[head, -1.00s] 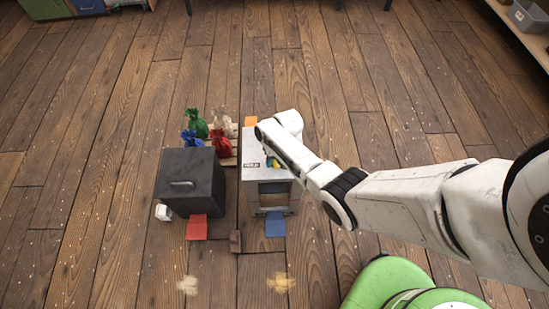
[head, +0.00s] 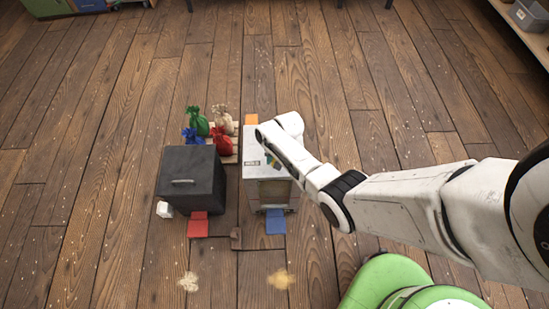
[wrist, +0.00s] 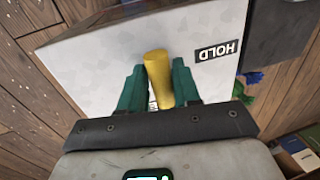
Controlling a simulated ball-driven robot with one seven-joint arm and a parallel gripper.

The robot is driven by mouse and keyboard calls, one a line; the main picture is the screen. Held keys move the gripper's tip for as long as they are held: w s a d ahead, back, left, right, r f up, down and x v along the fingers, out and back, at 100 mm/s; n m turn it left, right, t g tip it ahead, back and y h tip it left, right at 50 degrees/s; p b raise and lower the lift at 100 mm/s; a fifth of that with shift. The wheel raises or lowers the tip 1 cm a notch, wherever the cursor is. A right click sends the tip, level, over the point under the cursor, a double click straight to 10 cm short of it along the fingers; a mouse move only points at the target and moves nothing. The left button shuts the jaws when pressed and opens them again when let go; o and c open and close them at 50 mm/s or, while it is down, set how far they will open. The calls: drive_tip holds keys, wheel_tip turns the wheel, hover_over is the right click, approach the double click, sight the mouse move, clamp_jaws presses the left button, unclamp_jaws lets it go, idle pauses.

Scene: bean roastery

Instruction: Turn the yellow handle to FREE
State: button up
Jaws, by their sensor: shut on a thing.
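The yellow handle (wrist: 158,75) stands on the light top of a white box (wrist: 95,62). My gripper (wrist: 159,68) is shut on the handle, with one teal finger at each side. A black HOLD label (wrist: 217,51) lies on the top to the right of the handle in the wrist view, with the handle apart from it. In the head view the white box (head: 254,195) is partly under my arm, and the HOLD label (head: 252,163) shows left of my gripper (head: 271,163).
A dark box (head: 186,187) stands close left of the white box. A red plate (head: 198,228) and a blue plate (head: 275,222) lie in front.

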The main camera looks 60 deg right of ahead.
drive_tip(key=o, duration=1)
drive_tip(key=shift+s+d, duration=0.1)
drive_tip(key=shift+d, duration=0.05)
drive_tip(key=shift+c, duration=0.2)
drive_tip(key=shift+r, duration=0.55)
wheel_tip(320, 180, up, 10)
drive_tip(key=s+d+p, duration=0.1)
drive_tip(key=p, duration=0.2)
drive_tip(key=shift+s+d+f, duration=0.15)
drive_tip(key=shift+s+f, duration=0.1)
drive_tip(key=shift+s, duration=0.1)
drive_tip(key=s+a+r+n+h, duration=0.1)
drive_tip(key=s+a+r+n, duration=0.9)
drive_tip(key=s+a+r, duration=0.4)
drive_tip(key=s, duration=0.4)
drive_tip(key=shift+a+r+g+h, duration=0.25)
drive_tip(key=shift+a+g+h, duration=0.05)
drive_tip(key=shift+a+g, duration=0.1)
